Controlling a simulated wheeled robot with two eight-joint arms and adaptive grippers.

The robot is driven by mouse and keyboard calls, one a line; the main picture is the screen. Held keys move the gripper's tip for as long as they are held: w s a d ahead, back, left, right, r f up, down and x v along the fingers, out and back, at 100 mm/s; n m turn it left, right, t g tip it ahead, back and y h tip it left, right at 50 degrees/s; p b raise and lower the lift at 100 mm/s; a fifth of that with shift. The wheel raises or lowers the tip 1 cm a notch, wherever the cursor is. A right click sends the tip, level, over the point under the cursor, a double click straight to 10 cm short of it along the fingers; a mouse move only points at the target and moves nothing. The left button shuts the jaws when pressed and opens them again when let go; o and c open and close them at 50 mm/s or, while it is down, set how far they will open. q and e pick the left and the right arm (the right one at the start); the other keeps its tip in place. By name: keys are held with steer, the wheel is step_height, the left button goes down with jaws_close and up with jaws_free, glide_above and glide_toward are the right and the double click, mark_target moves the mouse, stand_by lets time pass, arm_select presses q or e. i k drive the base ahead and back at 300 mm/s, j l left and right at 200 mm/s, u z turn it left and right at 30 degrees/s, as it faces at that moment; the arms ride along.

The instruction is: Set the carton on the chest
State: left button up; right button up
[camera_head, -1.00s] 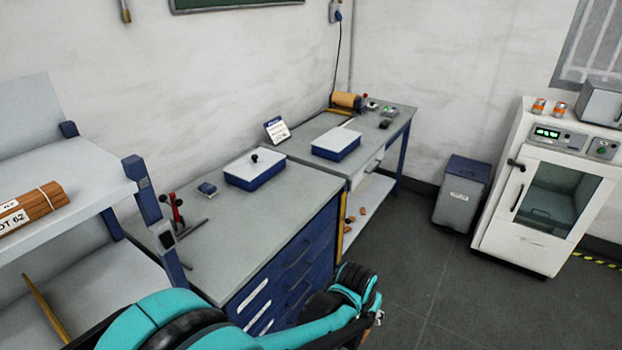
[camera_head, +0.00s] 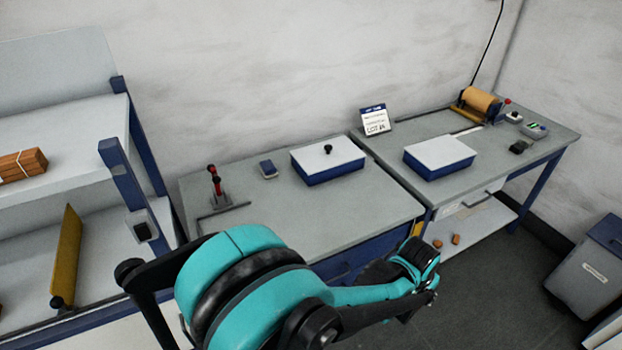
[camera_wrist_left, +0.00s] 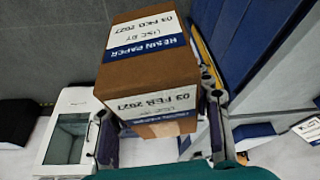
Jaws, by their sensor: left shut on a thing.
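In the left wrist view my left gripper (camera_wrist_left: 160,132) is shut on a brown carton (camera_wrist_left: 112,82) with white and blue labels reading "RESIN PAPER" and a date. The fingers lie on either side of it. The chest (camera_head: 285,220) has a grey top and blue drawer front and stands at the middle of the head view. My left arm reaches across in front of it, hiding much of its front. The carton does not show in the head view. My right gripper is in no view.
A shelf rack (camera_head: 75,190) stands left, a workbench (camera_head: 405,128) right, a grey bin (camera_head: 590,265) beyond.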

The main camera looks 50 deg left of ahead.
mark_target(316, 220)
steer(key=i+u, duration=0.2)
steer(key=u, duration=0.25)
steer(key=i+j+u, duration=0.1)
steer(key=u, duration=0.4)
steer(key=i+l+u, duration=0.1)
steer(key=i+u, duration=0.15)
steer(key=u, duration=0.2)
steer(key=i+l+u, duration=0.15)
steer(key=u, duration=0.3)
